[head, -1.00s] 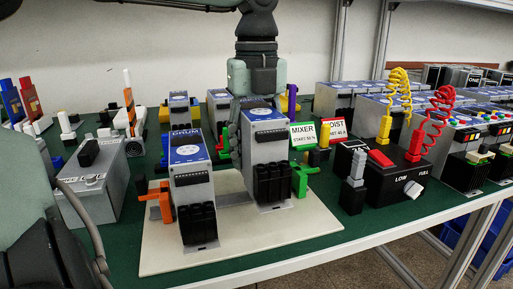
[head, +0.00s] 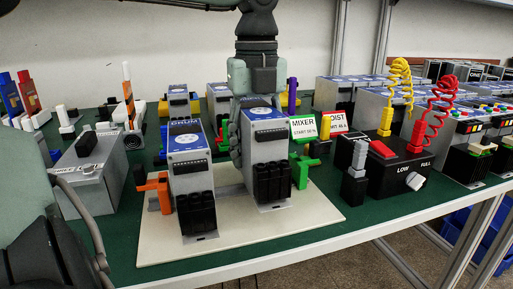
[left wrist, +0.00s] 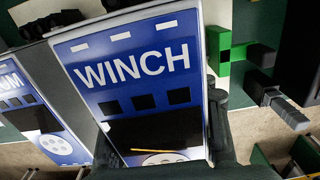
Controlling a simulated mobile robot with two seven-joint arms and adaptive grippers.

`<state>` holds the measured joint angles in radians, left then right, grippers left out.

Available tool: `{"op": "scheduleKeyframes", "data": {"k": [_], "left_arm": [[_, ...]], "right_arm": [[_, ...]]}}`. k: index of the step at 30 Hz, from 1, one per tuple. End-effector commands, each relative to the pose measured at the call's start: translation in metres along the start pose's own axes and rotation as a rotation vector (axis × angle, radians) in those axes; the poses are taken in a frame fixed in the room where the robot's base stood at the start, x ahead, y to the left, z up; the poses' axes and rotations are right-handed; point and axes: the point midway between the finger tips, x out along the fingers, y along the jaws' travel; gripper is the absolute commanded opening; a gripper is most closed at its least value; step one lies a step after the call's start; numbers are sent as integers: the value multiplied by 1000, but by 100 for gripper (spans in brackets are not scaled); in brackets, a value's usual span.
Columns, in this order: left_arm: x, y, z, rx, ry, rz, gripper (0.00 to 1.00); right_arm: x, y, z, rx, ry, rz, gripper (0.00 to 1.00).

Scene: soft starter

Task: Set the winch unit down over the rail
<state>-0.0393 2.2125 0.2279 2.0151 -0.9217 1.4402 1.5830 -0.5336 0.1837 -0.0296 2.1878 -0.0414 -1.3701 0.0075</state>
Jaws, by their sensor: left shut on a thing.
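The winch unit (head: 266,146) is a grey box with a blue top and black terminals at its front foot. My left gripper (head: 258,130) comes down from above and is shut on it, with one finger visible along its left side. The blue WINCH label fills the left wrist view (left wrist: 140,65). The unit stands upright over the cream board (head: 320,212). The rail is hidden, and I cannot tell whether the unit touches it. The similar drum unit (head: 188,165) stands just to the left on the board. My right gripper is not in view.
An orange handle (head: 155,192) sits beside the drum unit. A green part (head: 303,168) and the MIXER sign (head: 303,127) are close right of the winch unit. A black control box (head: 395,172) stands further right, with a grey box (head: 95,175) at left. The board's front is clear.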

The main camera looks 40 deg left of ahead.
Motion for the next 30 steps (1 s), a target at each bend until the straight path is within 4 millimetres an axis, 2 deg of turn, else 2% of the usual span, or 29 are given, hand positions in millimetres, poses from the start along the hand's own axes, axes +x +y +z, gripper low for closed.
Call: {"op": "scheduleKeyframes", "data": {"k": [30], "left_arm": [[-1, 0, 0, 0, -2, -2, 0]], "right_arm": [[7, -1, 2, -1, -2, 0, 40]]}}
